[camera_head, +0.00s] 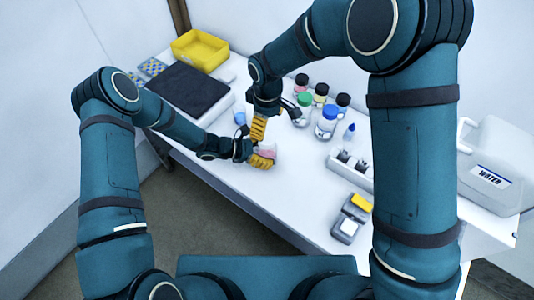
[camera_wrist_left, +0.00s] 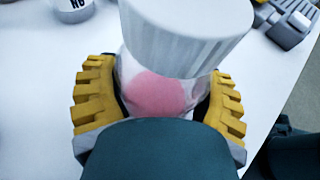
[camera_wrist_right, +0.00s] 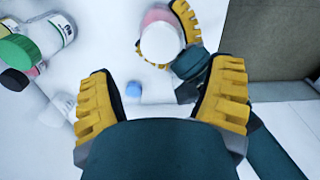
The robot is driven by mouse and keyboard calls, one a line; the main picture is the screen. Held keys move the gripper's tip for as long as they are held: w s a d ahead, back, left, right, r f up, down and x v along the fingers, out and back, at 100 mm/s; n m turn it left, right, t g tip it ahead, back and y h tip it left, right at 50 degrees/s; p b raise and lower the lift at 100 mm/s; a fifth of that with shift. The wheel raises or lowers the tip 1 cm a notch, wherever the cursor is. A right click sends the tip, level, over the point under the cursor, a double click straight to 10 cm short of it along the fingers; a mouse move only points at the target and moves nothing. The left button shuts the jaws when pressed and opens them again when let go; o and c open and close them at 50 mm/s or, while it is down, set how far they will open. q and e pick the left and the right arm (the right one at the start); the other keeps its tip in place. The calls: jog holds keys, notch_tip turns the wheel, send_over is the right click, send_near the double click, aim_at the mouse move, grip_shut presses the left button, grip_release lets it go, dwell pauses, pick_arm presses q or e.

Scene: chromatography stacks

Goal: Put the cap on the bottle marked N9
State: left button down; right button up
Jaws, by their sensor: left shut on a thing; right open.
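My left gripper (camera_head: 262,161) is shut on a bottle with pink contents (camera_wrist_left: 158,92) and a wide white ribbed top (camera_wrist_left: 190,35). The white top also shows in the right wrist view (camera_wrist_right: 160,42). No marking shows on the held bottle. My right gripper (camera_head: 258,130) is open and empty, just above and beyond the held bottle in the head view. In the right wrist view its fingers (camera_wrist_right: 163,100) are wide apart. A small blue cap-like piece (camera_wrist_right: 133,88) lies on the table. A bottle with a dark marking (camera_wrist_left: 72,8) is cut off in the left wrist view; I cannot read it surely.
Several bottles stand to the right, among them a green-capped one (camera_head: 304,100) and a blue-capped one (camera_head: 328,120). A dark mat (camera_head: 187,88) and yellow bin (camera_head: 200,50) are left.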

aim_at(267, 138)
jog(key=n, duration=0.3)
dwell(0.4)
jog(key=shift+f, duration=4)
